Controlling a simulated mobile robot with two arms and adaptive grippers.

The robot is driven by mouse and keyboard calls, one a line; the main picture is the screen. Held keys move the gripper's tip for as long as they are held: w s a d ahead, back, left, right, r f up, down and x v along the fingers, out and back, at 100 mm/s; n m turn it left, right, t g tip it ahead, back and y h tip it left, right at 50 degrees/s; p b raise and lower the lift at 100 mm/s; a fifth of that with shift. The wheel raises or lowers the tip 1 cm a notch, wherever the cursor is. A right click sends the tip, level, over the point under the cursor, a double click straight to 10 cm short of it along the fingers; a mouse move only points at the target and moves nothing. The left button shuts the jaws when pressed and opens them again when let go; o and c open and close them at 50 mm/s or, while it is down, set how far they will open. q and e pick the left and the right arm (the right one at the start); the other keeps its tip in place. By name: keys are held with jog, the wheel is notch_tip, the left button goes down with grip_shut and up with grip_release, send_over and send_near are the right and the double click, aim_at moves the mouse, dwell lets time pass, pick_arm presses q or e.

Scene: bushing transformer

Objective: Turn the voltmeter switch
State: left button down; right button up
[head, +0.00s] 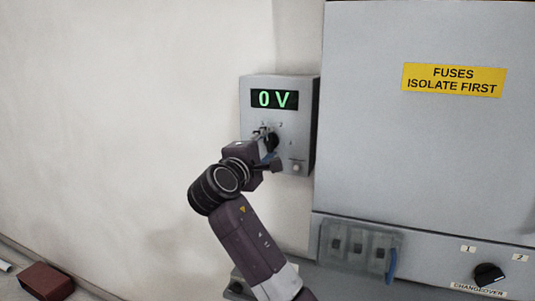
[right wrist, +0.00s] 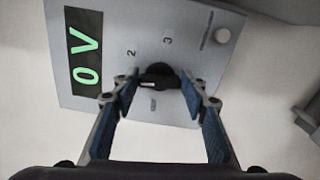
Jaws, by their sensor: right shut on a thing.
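The voltmeter (head: 303,117) is a grey box on the wall, and its green display (head: 274,99) reads 0 V. Its black rotary switch (right wrist: 162,76) sits below the display among printed positions, with 2 and 3 legible in the right wrist view. My right gripper (right wrist: 158,78) is shut on the switch, with one blue-padded finger on each side of it. In the head view the right gripper (head: 268,142) is at the voltmeter's front and partly covers the switch. Which position the switch points to I cannot tell. My left gripper is not in view.
A small round button (head: 296,167) is at the voltmeter's lower right. A large grey cabinet (head: 400,150) with a yellow fuse label (head: 453,80) stands to the right, with a black changeover knob (head: 489,273) low down. A red-brown block (head: 47,281) lies at lower left.

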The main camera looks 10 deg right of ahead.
jog(key=m+b, duration=0.2)
jog(key=m, duration=0.1)
jog(key=shift+f+m, duration=0.3)
jog(key=shift+m+b, duration=1.25)
jog(key=shift+m, duration=0.55)
jog(key=o, duration=1.2)
jog(key=shift+c, duration=0.2)
jog(key=shift+r, duration=0.1)
